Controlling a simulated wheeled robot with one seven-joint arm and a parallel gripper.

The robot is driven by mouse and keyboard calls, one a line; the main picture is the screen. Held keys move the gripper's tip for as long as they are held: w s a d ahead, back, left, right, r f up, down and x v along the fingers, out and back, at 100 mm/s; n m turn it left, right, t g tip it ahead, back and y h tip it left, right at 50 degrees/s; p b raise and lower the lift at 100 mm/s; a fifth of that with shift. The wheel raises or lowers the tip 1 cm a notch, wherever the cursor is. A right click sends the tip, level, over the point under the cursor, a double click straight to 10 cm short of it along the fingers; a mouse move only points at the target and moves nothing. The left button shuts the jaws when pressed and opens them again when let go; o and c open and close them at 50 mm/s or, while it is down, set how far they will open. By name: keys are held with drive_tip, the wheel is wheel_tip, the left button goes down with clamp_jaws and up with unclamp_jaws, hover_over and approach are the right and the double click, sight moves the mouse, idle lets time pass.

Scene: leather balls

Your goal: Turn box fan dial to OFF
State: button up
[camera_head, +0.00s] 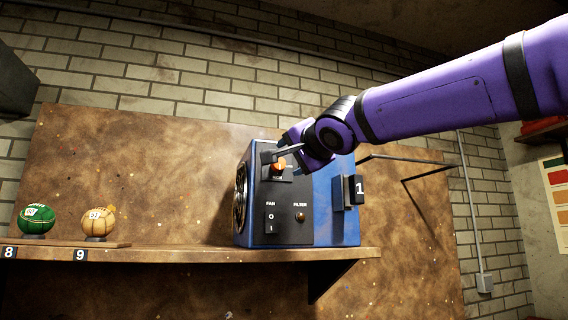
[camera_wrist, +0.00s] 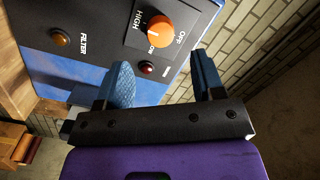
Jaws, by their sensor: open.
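The box fan (camera_head: 330,208) is a blue box with a black control panel, standing on a wooden shelf. Its orange dial (camera_head: 279,165) sits high on the panel. In the wrist view the dial (camera_wrist: 158,32) shows a white pointer mark, with HIGH, LOW and OFF printed around it. The mark seems to point toward LOW, away from OFF. My gripper (camera_head: 290,152) is at the panel's upper part, close to the dial. In the wrist view my gripper (camera_wrist: 162,82) is open, its two blue fingers apart and empty, just short of the dial. A small red light (camera_wrist: 147,68) lies between them and the dial.
The shelf (camera_head: 190,258) carries a green ball (camera_head: 36,219) and a tan ball (camera_head: 97,223) at left. A FAN switch (camera_head: 271,222) and a FILTER light (camera_head: 300,216) sit lower on the panel. A black tag marked 1 (camera_head: 357,189) juts from the fan's right side.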

sight(281, 163)
drive_tip(key=shift+x, duration=3)
drive_tip(key=shift+c, duration=0.4)
drive_tip(key=c, duration=0.8)
drive_tip(key=shift+c, duration=0.2)
